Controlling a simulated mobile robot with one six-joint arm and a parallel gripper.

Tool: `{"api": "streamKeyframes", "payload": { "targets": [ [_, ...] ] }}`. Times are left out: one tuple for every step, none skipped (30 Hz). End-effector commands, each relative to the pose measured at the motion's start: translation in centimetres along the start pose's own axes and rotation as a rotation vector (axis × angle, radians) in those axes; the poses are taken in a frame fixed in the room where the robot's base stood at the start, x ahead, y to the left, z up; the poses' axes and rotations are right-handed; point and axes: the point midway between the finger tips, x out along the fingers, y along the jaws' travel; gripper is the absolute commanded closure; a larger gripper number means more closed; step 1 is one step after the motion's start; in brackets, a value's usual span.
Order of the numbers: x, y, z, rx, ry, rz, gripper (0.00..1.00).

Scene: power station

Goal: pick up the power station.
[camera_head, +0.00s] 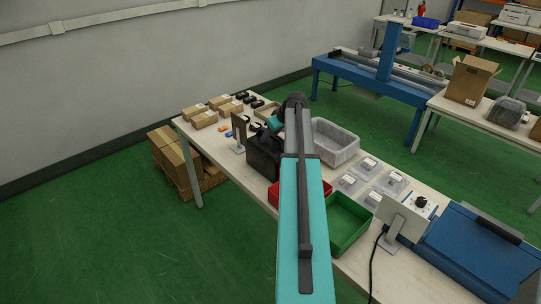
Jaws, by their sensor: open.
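The power station (264,160) appears to be the dark, boxy unit standing on the long light-topped table, left of my arm. Part of its right side is hidden behind my arm.
A grey bin (335,143) stands behind the arm. A red tray (273,194) and a green tray (347,222) flank it. Green floor (120,240) is open at left.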

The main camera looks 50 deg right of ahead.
Motion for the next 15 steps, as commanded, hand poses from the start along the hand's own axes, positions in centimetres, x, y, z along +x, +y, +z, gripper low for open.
{"api": "streamKeyframes", "payload": {
  "targets": [
    [0.01, 0.00, 0.01, 0.000, 0.000, 0.000, 0.58],
    [0.00, 0.00, 0.01, 0.000, 0.000, 0.000, 0.58],
    [0.00, 0.00, 0.00, 0.000, 0.000, 0.000, 0.58],
    [-0.01, 0.00, 0.00, 0.000, 0.000, 0.000, 0.58],
    [-0.01, -0.01, 0.00, 0.000, 0.000, 0.000, 0.58],
    [-0.02, 0.00, 0.00, 0.000, 0.000, 0.000, 0.58],
    [-0.02, 0.00, 0.00, 0.000, 0.000, 0.000, 0.58],
    [-0.02, 0.00, 0.00, 0.000, 0.000, 0.000, 0.58],
    [-0.02, 0.00, 0.00, 0.000, 0.000, 0.000, 0.58],
    [-0.02, 0.00, 0.00, 0.000, 0.000, 0.000, 0.58],
    [-0.03, 0.00, 0.00, 0.000, 0.000, 0.000, 0.58],
    [-0.03, 0.00, 0.00, 0.000, 0.000, 0.000, 0.58],
    [-0.03, 0.00, 0.00, 0.000, 0.000, 0.000, 0.59],
    [-0.03, 0.00, 0.00, 0.000, 0.000, 0.000, 0.65],
    [-0.03, 0.00, 0.00, 0.000, 0.000, 0.000, 0.71]
  ]
}}
